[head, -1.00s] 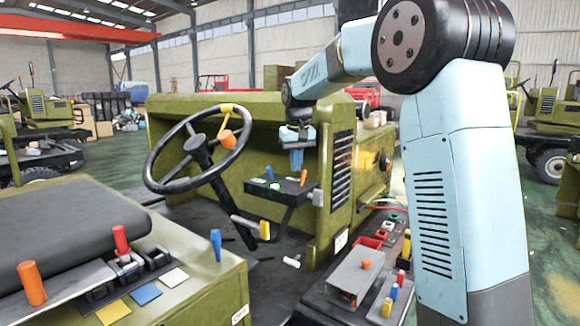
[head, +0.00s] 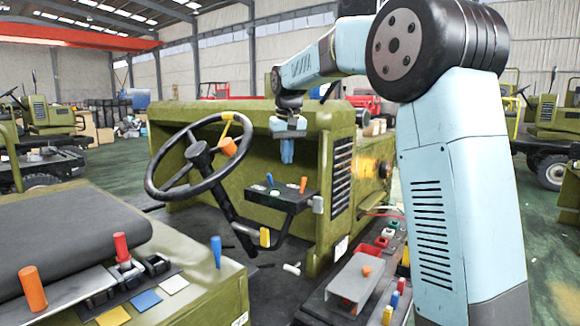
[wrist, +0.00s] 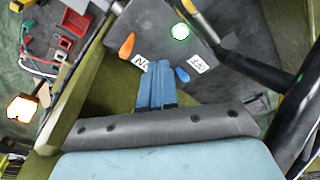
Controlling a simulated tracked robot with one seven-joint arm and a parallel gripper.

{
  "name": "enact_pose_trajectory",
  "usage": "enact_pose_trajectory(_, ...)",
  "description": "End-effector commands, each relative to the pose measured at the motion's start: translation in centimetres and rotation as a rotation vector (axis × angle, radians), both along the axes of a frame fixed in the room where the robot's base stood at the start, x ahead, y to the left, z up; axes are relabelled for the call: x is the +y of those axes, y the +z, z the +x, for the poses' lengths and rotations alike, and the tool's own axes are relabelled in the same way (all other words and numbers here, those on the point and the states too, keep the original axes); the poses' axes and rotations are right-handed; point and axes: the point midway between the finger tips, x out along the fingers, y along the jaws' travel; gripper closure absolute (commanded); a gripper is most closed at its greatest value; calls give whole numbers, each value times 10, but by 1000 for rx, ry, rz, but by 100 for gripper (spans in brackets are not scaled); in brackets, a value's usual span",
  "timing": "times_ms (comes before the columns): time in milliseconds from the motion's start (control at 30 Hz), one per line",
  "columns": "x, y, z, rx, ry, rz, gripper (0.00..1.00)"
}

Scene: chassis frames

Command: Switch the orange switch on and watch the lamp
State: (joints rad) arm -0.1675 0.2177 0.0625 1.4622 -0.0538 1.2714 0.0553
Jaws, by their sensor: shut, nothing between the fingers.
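The orange switch (head: 303,185) stands on a black control panel (head: 287,203) beside the steering wheel. In the wrist view the orange switch (wrist: 127,45) is left of my fingertips and apart from them. A round lamp (wrist: 180,32) on the panel glows green; it also shows in the head view (head: 275,193). A blue switch (wrist: 182,75) sits on the panel, right of my fingertips. My gripper (head: 288,158) hangs above the panel, pointing down, its blue fingers shut and empty. I cannot tell which way the orange switch is thrown.
The steering wheel (head: 198,160) stands left of my gripper, its dark column running close by. A green vehicle wall with a louvred grille (head: 342,168) rises on the right. An amber light (head: 367,168) glows beyond it. Another orange lever (head: 33,289) stands by the seat.

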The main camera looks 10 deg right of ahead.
Motion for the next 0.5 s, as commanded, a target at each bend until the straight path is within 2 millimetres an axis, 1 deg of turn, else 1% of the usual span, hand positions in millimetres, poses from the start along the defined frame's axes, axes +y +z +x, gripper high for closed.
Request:
enact_pose_trajectory(33,-2,11,1,-4,-1,1,100)
enact_pose_trajectory(200,-7,42,-1,-2,-2,1,100)
enact_pose_trajectory(400,-11,67,-2,-1,-2,1,100)
enact_pose_trajectory(500,-12,73,-2,0,-1,0,100)
